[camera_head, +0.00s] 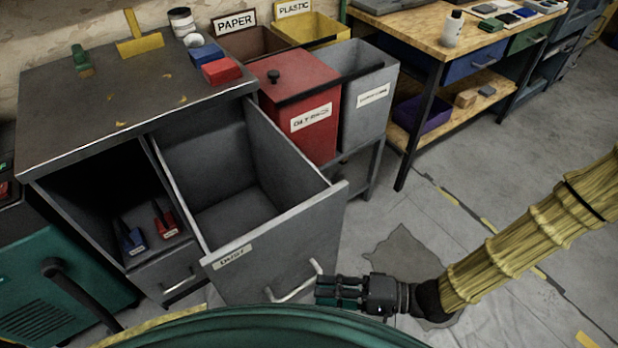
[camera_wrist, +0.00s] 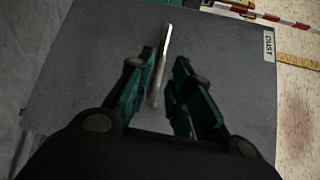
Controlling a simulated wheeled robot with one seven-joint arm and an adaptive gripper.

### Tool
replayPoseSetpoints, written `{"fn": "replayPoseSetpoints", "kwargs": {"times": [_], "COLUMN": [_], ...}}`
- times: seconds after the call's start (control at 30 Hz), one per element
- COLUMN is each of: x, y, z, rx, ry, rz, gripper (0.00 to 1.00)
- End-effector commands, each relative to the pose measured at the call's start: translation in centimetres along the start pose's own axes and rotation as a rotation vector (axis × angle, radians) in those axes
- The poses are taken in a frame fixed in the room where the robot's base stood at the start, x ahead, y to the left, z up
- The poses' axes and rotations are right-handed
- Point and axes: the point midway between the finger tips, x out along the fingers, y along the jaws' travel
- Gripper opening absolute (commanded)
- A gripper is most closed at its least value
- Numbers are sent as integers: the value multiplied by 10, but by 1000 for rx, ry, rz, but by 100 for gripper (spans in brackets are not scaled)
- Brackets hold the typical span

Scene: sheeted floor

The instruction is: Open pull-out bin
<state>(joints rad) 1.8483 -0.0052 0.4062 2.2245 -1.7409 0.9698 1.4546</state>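The grey pull-out bin (camera_head: 330,208), labelled DUST, stands well out of its cabinet (camera_head: 100,110) in the head view, and its empty inside shows. Its pale bar handle (camera_head: 295,286) is low on the front panel. My gripper (camera_head: 322,291) is just right of the handle. In the wrist view the handle (camera_wrist: 160,65) runs between the two fingers of my gripper (camera_wrist: 164,62). The fingers are apart, with a gap on the right side of the bar. Contact with the left finger cannot be told.
A red bin (camera_head: 300,95) and a grey bin (camera_head: 368,95) stand right of the cabinet. A workbench (camera_head: 420,35) is beyond them. A dark stain (camera_head: 400,255) marks the sheeted floor. Open floor lies to the right.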

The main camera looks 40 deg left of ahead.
Motion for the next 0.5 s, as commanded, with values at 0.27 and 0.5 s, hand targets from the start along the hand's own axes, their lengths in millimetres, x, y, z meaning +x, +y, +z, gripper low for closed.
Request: {"fn": "replayPoseSetpoints", "kwargs": {"times": [0.27, 0.5], "x": [-43, -57], "y": [0, 0], "z": [-1, 0], "rx": [-2, -1], "ry": [1, 1], "rz": [1, 0], "gripper": [21, 21]}}
